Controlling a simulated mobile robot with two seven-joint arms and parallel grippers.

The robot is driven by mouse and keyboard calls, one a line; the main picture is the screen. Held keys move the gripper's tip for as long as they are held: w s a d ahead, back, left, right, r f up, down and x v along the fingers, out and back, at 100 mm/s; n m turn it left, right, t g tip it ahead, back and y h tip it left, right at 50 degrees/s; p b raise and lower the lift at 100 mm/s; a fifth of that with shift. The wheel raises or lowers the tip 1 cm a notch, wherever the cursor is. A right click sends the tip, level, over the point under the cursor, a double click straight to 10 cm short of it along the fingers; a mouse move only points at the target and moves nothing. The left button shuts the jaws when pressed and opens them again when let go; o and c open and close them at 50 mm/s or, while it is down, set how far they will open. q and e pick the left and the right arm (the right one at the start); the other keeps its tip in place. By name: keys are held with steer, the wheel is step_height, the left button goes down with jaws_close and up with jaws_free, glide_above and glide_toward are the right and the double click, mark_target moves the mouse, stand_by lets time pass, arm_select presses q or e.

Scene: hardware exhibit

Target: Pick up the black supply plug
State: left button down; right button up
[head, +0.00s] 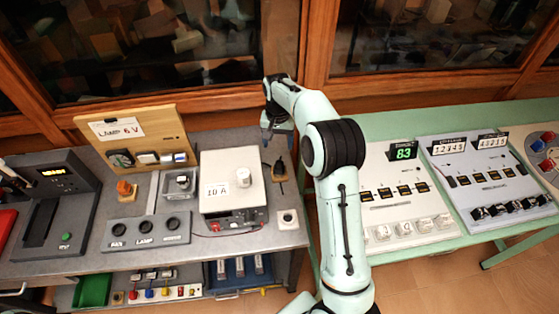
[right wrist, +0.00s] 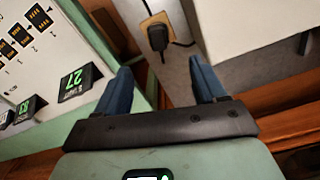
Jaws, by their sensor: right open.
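The black supply plug (head: 279,167) sits on a small wooden plate at the right end of the grey bench in the head view. In the right wrist view the plug (right wrist: 158,38) shows on its tan plate (right wrist: 157,20), with a black cord running off to the right. My right gripper (head: 277,127) hangs just behind the plug in the head view. Its blue fingers are open and empty in the right wrist view (right wrist: 160,70). The plug shows beyond the fingertips, between them in the picture and not gripped. My left gripper is not in view.
A white 10 A box (head: 218,205) stands left of the plug. A white socket block (head: 288,219) is in front of it. A green table (head: 388,130) with display panels stands right, across a gap. Wood-framed glass cases (head: 210,98) rise behind.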

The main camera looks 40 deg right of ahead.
glide_above(279, 164)
steer(key=f, duration=0.6)
steer(key=shift+s+a+f, duration=0.15)
steer(key=shift+a, duration=0.1)
steer(key=f, duration=0.6)
steer(key=shift+w+d+f, duration=0.25)
steer(key=shift+s, duration=0.1)
steer(key=c, duration=1.2)
